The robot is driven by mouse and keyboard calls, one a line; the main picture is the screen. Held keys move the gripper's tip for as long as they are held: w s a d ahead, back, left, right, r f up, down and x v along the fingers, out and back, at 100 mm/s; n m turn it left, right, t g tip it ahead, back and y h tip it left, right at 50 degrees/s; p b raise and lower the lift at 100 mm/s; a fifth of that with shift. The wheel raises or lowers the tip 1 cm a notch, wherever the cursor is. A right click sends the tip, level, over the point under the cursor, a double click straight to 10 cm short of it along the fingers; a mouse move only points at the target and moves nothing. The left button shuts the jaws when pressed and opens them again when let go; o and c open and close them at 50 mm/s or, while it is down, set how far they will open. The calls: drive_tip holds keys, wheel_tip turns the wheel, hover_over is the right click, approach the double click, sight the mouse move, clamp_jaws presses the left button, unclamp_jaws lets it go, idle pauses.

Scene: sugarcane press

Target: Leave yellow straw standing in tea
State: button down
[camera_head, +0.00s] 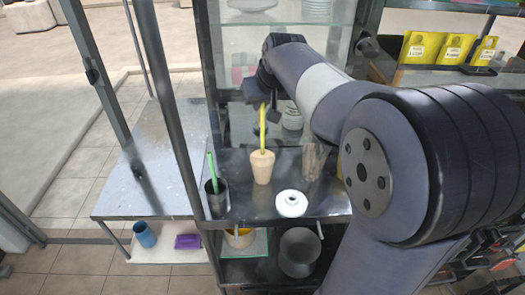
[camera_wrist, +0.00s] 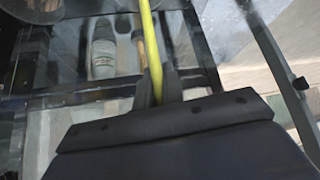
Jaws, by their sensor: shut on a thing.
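The yellow straw (camera_head: 262,130) is upright, and its lower end meets the mouth of a beige cup (camera_head: 262,168) on the dark counter. I cannot tell how deep it reaches, and any tea in the cup is hidden. My gripper (camera_head: 262,104) is above the cup, shut on the upper part of the straw. In the wrist view the yellow straw (camera_wrist: 151,50) runs between the two fingers of my gripper (camera_wrist: 158,88). A green straw (camera_head: 212,170) stands in a dark metal cup (camera_head: 217,199) to the left.
A steel post (camera_head: 170,105) rises left of the dark cup. The steel side table (camera_head: 155,180) is mostly clear. Glass shelving stands behind.

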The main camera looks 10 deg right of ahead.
sight(263, 128)
drive_tip(key=shift+f+b, duration=3.4)
drive_tip(key=shift+f, duration=1.2)
drive_tip(key=c, duration=1.5)
unclamp_jaws()
drive_tip(key=shift+o, duration=0.2)
drive_tip(key=shift+r, duration=0.15)
wheel_tip(263, 128, up, 7)
drive_tip(key=p, duration=0.5)
drive_tip(key=shift+p, duration=0.4)
drive_tip(key=shift+f, duration=0.2)
